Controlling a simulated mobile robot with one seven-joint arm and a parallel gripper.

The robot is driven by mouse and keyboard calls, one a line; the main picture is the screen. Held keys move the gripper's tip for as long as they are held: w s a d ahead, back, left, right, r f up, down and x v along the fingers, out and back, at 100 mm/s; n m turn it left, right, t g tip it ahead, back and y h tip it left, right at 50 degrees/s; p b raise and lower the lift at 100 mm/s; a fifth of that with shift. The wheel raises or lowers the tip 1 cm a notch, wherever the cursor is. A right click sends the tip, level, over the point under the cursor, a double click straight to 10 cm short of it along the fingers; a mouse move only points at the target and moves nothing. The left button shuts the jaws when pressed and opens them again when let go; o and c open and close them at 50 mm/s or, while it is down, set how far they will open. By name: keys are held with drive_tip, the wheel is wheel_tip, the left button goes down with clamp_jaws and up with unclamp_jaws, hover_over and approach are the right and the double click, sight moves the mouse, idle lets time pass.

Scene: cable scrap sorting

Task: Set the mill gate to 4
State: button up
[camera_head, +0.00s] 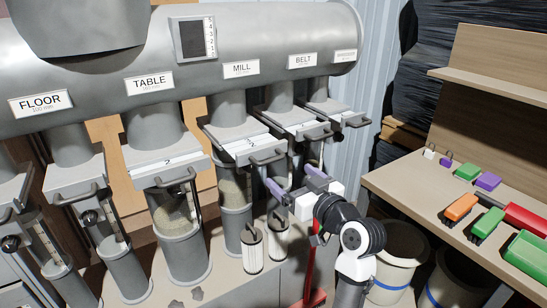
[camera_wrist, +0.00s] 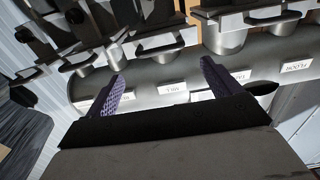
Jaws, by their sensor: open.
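The mill gate (camera_head: 232,133) is a pale slide plate under the MILL label (camera_head: 241,68) on the big grey duct. Its dark bar handle (camera_head: 268,158) sticks out at the front; the number on its scale is too small to read. My gripper (camera_head: 296,178) has purple fingers, open and empty, below and to the right of that handle in the head view. In the wrist view, which looks upside down, my gripper (camera_wrist: 162,70) has its fingers spread on either side of the MILL label (camera_wrist: 172,88), with nothing between them. The handle appears apart from the fingers.
The table gate (camera_head: 165,160) stands left of the mill gate, the belt gate (camera_head: 297,122) close on its right. Clear tubes and grey cylinders stand below. A workbench (camera_head: 405,185) with coloured brushes is at the right, with white buckets (camera_head: 400,255) beneath.

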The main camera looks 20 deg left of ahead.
sight(273, 161)
drive_tip(key=p+x, duration=0.2)
drive_tip(key=x, duration=0.8)
drive_tip(key=shift+d, duration=0.1)
